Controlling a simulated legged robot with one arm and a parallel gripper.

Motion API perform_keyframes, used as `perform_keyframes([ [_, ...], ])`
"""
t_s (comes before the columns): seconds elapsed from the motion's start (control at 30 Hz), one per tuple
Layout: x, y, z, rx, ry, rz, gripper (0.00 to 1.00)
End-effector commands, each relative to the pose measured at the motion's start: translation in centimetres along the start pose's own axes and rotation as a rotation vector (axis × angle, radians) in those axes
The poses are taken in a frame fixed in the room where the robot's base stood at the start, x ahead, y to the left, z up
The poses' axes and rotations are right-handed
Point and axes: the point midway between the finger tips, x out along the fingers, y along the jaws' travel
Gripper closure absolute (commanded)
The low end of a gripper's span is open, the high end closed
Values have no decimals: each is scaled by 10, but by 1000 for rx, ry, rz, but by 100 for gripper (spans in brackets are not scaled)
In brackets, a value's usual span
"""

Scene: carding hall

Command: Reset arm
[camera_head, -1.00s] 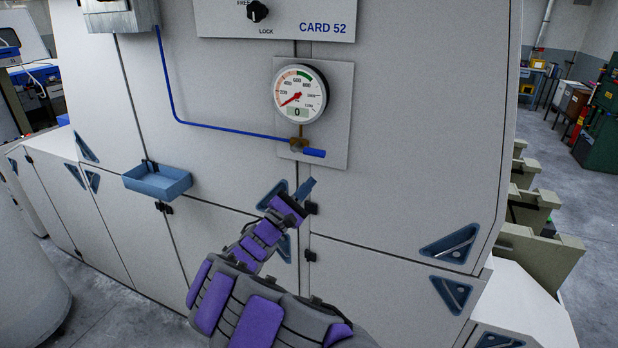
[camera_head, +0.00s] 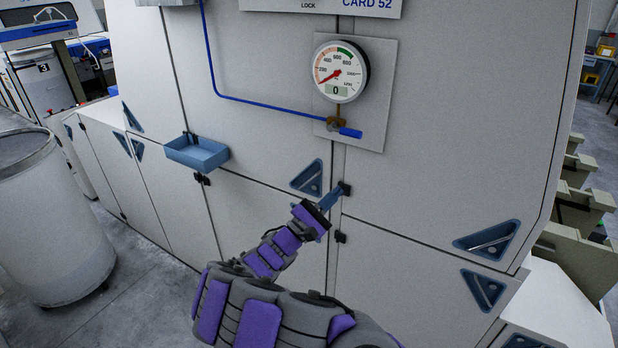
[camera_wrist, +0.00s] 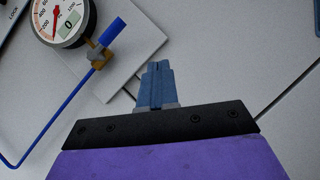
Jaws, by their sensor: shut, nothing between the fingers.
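My arm, purple and grey, reaches up from the bottom of the head view toward the pale machine front. My gripper (camera_head: 331,196) has blue fingers, shut together with nothing between them. I cannot tell whether the fingertips touch the panel.
A round gauge (camera_head: 340,72) reads 0, with a blue-handled valve (camera_head: 344,130) below it on a blue pipe. A blue tray (camera_head: 197,153) sticks out at left. A large pale drum (camera_head: 50,220) stands at far left, with clear floor beside it. Beige bins (camera_head: 580,220) stand at right.

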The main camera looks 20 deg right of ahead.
Motion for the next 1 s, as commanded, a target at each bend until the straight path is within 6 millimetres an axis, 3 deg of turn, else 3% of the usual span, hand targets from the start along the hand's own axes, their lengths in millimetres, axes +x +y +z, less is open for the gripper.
perform_keyframes([
  [0.17,-2,2,4,2,-8,-7,100],
  [0.27,10,-6,21,12,-40,-59,100],
  [0.43,46,-50,79,56,-135,-274,100],
  [0.6,60,-110,139,132,-206,-548,100],
  [0.77,39,-163,180,215,-224,-805,100],
  [1.0,-28,-227,210,348,-160,-1186,100],
])
